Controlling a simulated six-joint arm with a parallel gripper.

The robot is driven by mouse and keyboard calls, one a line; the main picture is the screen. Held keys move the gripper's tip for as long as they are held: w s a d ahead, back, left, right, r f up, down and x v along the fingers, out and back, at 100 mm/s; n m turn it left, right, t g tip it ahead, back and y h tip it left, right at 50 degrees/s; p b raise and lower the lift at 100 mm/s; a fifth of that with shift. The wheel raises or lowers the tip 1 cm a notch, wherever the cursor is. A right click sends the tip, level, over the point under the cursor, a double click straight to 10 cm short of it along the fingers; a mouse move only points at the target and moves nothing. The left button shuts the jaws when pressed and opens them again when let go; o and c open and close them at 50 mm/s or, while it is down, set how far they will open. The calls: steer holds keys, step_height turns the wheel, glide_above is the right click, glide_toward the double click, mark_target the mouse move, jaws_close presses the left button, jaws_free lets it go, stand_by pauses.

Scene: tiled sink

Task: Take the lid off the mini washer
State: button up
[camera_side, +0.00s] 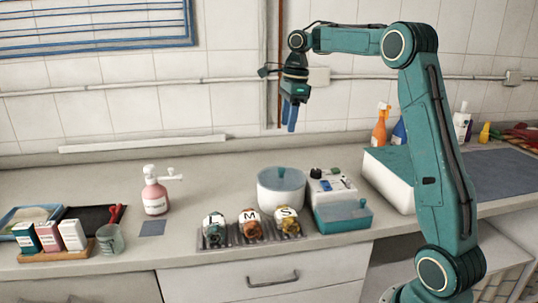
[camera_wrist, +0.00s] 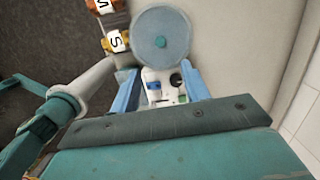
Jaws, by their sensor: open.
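The mini washer is a white round tub (camera_side: 282,198) on the counter in the side view. My gripper (camera_side: 291,127) is open and empty, high above the washer in the side view. In the wrist view, its two blue fingers (camera_wrist: 160,82) straddle the view of the white control box (camera_wrist: 157,92), with the lid beyond their tips.
A white control box (camera_side: 333,186) stands right of the tub, with a teal container (camera_side: 343,218) in front. Jars marked L, M and S (camera_side: 250,227) stand on a dark rack to the left. A pink pump bottle (camera_side: 154,197) is farther left. The air around my gripper is clear.

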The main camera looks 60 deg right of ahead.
steer(key=shift+d+f, duration=0.1)
steer(key=shift+d, duration=0.15)
steer(key=shift+w+f, duration=0.1)
steer(key=shift+f, duration=0.05)
glide_above(282, 168)
steer(key=shift+s+d+f, duration=0.1)
steer(key=shift+d+f, duration=0.05)
steer(key=shift+f, duration=1.95)
steer(key=shift+s+d+f, duration=0.1)
steer(key=shift+d+f, duration=0.05)
steer(key=shift+f, duration=1.9)
steer(key=shift+f, duration=0.15)
steer(key=shift+w+a+f, duration=0.1)
steer(key=shift+a+f, duration=0.1)
steer(key=shift+f, duration=1)
steer(key=shift+a+f, duration=0.15)
steer(key=shift+f, duration=1.05)
jaws_close()
